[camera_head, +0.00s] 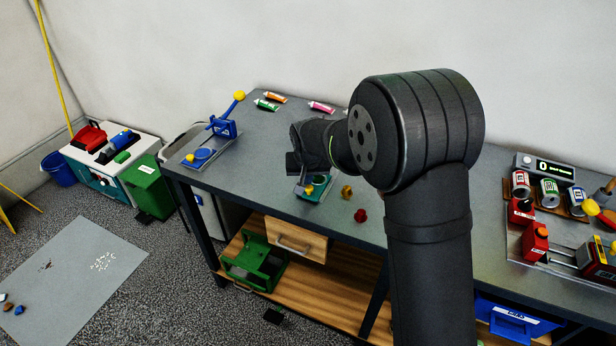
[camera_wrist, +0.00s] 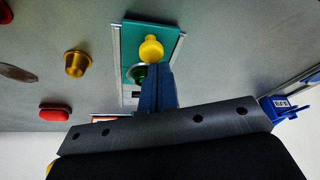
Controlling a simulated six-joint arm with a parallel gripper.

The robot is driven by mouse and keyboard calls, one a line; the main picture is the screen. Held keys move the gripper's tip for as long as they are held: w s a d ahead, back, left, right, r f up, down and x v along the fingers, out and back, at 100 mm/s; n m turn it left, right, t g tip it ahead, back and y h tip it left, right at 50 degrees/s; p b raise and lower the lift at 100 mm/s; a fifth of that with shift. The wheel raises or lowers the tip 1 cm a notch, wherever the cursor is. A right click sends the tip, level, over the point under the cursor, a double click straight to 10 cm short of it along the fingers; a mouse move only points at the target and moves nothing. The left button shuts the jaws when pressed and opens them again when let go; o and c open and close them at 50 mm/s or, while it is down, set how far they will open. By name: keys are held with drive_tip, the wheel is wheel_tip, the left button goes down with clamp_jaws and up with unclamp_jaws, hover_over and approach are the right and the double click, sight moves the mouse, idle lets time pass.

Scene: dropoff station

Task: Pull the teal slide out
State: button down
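The teal slide (camera_wrist: 135,35) is a flat teal plate in a pale frame on the grey bench, with a round yellow knob (camera_wrist: 152,48) on it. It also shows in the head view (camera_head: 317,186), partly hidden by my gripper. My gripper (camera_wrist: 157,68) looks shut, its fingers close together with nothing seen between them. In the wrist view the fingertips appear just below the knob; I cannot tell whether they touch it. A dark green round part (camera_wrist: 137,72) sits beside the fingers, partly covered. In the head view my gripper (camera_head: 300,178) is above the slide's left end.
A brass knob (camera_head: 347,191) and a red button (camera_head: 361,215) stand right of the slide. A blue lever device (camera_head: 223,127) stands at the bench's left end. Colored tubes (camera_head: 266,104) lie at the back. A wooden drawer (camera_head: 295,240) is below the front edge.

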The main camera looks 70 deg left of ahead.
drive_tip(key=a, duration=0.2)
drive_tip(key=w+a, duration=0.1)
drive_tip(key=shift+a+r, duration=0.2)
drive_tip(key=shift+r, duration=0.15)
drive_tip(key=w+v, duration=0.1)
drive_tip(key=v, duration=0.9)
drive_tip(key=shift+s, duration=0.4)
drive_tip(key=shift+a, duration=0.1)
drive_tip(key=x, duration=1)
drive_tip(key=d, duration=0.2)
drive_tip(key=s+d, duration=0.1)
drive_tip(key=shift+d+f, duration=0.3)
drive_tip(key=shift+f, duration=0.05)
drive_tip(key=shift+w+a, duration=0.35)
drive_tip(key=shift+a, duration=0.05)
drive_tip(key=shift+w+a, duration=0.15)
